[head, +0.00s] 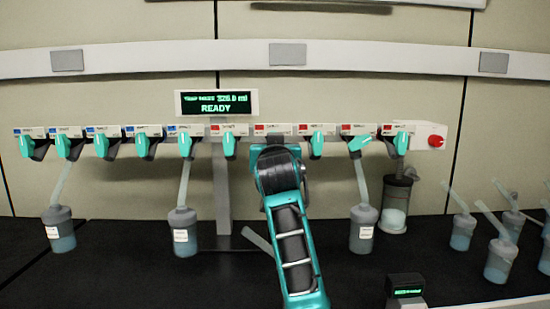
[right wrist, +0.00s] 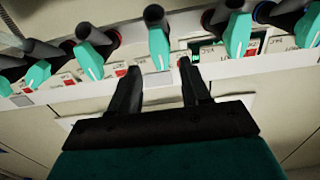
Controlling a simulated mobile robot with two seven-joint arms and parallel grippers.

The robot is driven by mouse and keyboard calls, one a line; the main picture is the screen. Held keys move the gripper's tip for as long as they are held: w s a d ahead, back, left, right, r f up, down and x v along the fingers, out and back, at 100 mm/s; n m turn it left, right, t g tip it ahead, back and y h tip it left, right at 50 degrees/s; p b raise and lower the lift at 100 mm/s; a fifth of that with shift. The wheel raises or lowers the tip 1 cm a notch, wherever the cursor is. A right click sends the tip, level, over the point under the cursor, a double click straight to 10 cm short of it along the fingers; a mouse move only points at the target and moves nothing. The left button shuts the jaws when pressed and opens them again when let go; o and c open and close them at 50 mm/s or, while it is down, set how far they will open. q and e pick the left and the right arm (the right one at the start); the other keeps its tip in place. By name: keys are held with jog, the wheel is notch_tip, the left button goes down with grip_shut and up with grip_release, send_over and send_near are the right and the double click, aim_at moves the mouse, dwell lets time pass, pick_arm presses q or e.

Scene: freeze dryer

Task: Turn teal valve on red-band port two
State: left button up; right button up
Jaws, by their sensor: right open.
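A row of teal valves sits along a white manifold, with blue bands on the left ports and red bands on the right ports. The first red-band valve (head: 229,145) is visible. The second red-band port (head: 278,129) shows its label strip, but its valve is hidden behind my right arm in the head view. In the right wrist view, a teal valve (right wrist: 159,48) lies just beyond and between my fingertips. My right gripper (right wrist: 160,70) is open and empty, fingers apart on either side below that valve. My left gripper is not in view.
Flasks hang or stand below some ports, including one left of my arm (head: 184,238) and one right of it (head: 363,235). A display (head: 217,103) reads READY. A red knob (head: 435,141) ends the manifold. Several loose flasks stand at right.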

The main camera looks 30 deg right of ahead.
jog(key=v, duration=0.7)
jog(key=shift+s+a, duration=0.1)
dwell(0.4)
